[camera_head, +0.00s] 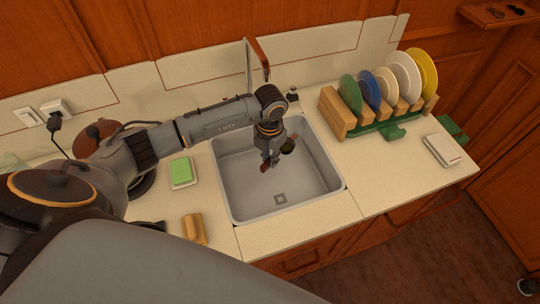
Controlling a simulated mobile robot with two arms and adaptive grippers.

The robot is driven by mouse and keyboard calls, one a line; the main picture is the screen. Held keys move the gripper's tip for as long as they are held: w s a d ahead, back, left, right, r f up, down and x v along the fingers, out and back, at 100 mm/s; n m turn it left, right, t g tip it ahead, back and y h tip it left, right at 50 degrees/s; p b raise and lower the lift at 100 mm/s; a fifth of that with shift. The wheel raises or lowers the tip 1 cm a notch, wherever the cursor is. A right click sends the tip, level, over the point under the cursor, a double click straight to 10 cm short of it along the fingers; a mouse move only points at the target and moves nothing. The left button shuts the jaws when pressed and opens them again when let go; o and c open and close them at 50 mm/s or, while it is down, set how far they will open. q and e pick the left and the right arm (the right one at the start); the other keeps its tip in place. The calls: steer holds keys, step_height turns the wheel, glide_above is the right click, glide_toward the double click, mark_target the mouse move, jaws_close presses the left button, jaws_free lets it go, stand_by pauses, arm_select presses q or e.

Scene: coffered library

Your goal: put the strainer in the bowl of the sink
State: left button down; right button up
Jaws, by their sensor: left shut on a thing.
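The sink bowl (240,190) is a grey rectangular basin set into the pale counter, with a square drain (280,199) in its floor. My left arm comes in from the left, and my left gripper (275,158) points down over the back part of the bowl. It is shut on a small dark thing, which looks like the strainer (287,147). The strainer shows at the right of the fingers, within the outline of the bowl. Its height above the bowl's floor is hard to tell, and the fingers partly hide it. My right gripper is not in view.
A tap (258,55) rises behind the bowl. A wooden rack (337,112) with several plates stands to the right, near a white box (442,150). A green sponge (181,171) and a wooden brush (194,228) lie left of the bowl. The front right counter is clear.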

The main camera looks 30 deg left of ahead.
arm_select(q)
steer(key=b, duration=0.5)
glide_above(270, 184)
steer(key=shift+f, duration=3.45)
steer(key=shift+f+b, duration=1.9)
steer(key=shift+f, duration=0.25)
steer(key=shift+f, duration=0.1)
steer(key=shift+f+b, duration=0.5)
steer(key=shift+b, duration=0.1)
steer(key=c, duration=1.2)
jaws_free()
